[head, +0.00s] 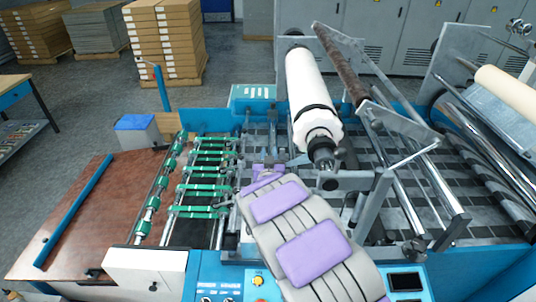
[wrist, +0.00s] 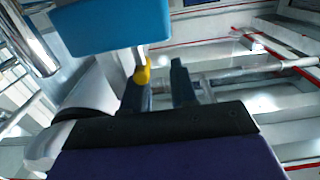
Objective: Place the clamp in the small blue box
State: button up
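In the wrist view my gripper (wrist: 163,76) shows two dark blue fingers standing apart, with a visible gap between them. A yellow piece (wrist: 141,73) is at the tip of the left finger, just below a large blue shape (wrist: 100,27). I cannot tell whether these belong to the clamp or to the machine, or whether the yellow piece touches the finger. In the head view my purple-padded arm reaches over the machine and its fingers are hidden. A small grey box with a blue top (head: 136,123) stands left of the machine; I cannot tell whether it is the task's box.
The laminating machine fills the middle and right, with a white roll (head: 310,92) above its bed. A brown table (head: 100,195) with a blue bar lies at left. Stacked cartons (head: 163,45) stand behind. Grey floor is open at the back left.

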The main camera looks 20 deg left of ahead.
jog(key=shift+s+d+r, duration=0.1)
jog(key=shift+d+r, duration=0.05)
jog(key=shift+d, duration=0.6)
jog(key=shift+s+d, duration=0.1)
jog(key=shift+s, duration=0.05)
jog(key=v, duration=1.1)
jog(key=shift+s+a+b, duration=0.25)
jog(key=shift+b, duration=0.15)
jog(key=shift+a, duration=0.1)
